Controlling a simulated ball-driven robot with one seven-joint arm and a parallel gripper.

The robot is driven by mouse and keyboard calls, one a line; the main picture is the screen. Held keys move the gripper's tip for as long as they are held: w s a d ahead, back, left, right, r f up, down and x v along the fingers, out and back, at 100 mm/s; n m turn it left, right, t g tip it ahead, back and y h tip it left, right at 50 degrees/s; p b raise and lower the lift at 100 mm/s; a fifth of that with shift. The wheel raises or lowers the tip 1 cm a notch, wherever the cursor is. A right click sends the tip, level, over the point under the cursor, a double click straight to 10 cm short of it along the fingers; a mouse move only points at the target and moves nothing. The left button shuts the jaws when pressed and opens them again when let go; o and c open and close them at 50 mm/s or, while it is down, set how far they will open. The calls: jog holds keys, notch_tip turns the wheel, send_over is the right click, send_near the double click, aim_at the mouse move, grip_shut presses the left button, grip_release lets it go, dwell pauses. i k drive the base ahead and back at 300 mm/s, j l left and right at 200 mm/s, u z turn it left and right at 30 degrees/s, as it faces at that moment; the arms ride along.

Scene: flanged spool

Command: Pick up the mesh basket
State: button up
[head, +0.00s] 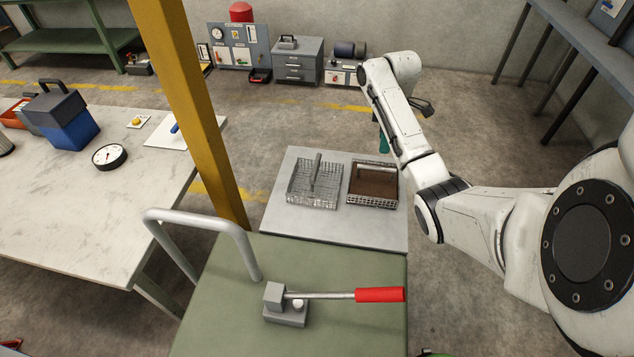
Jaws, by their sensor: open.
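A grey wire mesh basket (302,190) with an upright bar handle stands on a pale grey board, and it looks empty. A second mesh basket (372,202) stands just to its right, with a brown fill or floor and its own handle. I cannot tell from the picture which one the task means. My gripper (383,140) shows only as a small teal and dark part beside my forearm, at the far edge of the right basket in the picture. It is open, and most of it is hidden behind the arm. It holds nothing that I can see.
A green bench (225,310) in front carries a grey tube rail (205,218) and a red-handled lever (378,295). A yellow post (187,100) rises at left. A white table (90,215) holds a gauge and a blue box. Cabinets (298,62) stand at the back.

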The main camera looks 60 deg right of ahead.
aim_at(317, 164)
jog(key=l+u, duration=0.2)
jog(key=l, duration=0.2)
jog(key=k+l+u, duration=0.2)
jog(key=l, duration=0.15)
jog(key=k+l+u, duration=0.2)
jog(key=l, duration=0.15)
jog(key=l+u, duration=0.2)
jog(key=l, duration=0.15)
jog(key=k+l+u, duration=0.2)
jog(key=l, duration=0.1)
